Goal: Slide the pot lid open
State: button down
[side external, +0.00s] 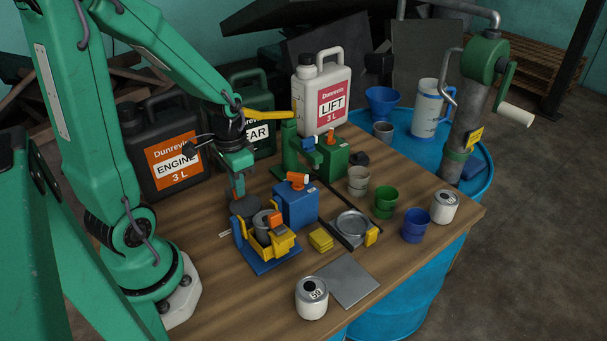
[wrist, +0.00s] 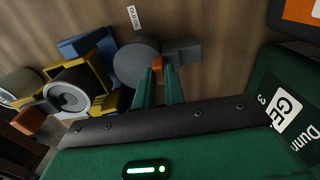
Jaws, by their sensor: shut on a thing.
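A dark grey round lid (wrist: 135,62) shows in the wrist view, with a grey block (wrist: 183,49) beside it on the right. In the side view, the lid (side external: 243,207) is beside the blue and yellow fixture. My gripper (wrist: 159,70) reaches down at the lid's edge, its two fingers close together on a small orange piece (wrist: 157,63). In the side view my gripper (side external: 238,192) points down and covers part of the lid. What lies under the lid is hidden, and I cannot tell a separate pot body there.
The blue and yellow fixture (side external: 268,262) holds a grey cylinder right beside my gripper. A blue box (side external: 296,208) with an orange top stands to its right. The black engine jug (side external: 165,150) and green gear jug (side external: 251,103) stand behind. The wooden table is clear at front left.

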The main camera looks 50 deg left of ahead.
jog(key=a, duration=0.6)
jog(key=shift+a, duration=0.2)
jog(key=c, duration=1.5)
grip_release()
jog(key=shift+o, duration=0.2)
notch_tip(320, 180, up, 8)
jog(key=shift+d, duration=0.1)
